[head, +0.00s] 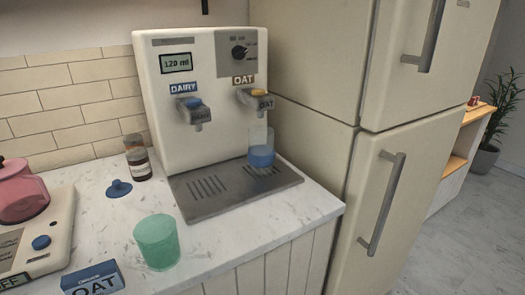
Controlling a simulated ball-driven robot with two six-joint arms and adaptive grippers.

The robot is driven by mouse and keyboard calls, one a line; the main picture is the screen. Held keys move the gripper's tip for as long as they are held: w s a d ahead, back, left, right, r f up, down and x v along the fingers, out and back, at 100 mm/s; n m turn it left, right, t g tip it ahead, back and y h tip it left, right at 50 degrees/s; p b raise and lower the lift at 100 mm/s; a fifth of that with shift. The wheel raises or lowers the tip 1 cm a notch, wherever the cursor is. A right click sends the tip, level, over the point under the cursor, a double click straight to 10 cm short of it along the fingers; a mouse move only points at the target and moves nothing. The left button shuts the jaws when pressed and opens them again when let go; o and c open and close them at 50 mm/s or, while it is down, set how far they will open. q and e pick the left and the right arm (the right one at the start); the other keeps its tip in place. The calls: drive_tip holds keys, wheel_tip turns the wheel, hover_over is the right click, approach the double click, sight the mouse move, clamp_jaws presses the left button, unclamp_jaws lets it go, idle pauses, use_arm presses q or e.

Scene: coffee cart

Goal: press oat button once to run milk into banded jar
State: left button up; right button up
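The milk machine (198,105) stands on the counter against the tiled wall. Its display (176,63) reads 120 ml. The oat button (259,92) is yellow and sits on the right spout under the OAT label. A clear jar with a blue band (262,156) stands upright on the drip tray (205,206), below the oat spout. I cannot tell whether milk is in it. Neither of my grippers shows in the head view.
A pink pot (20,192) is far left. A fridge (335,100) stands close on the right.

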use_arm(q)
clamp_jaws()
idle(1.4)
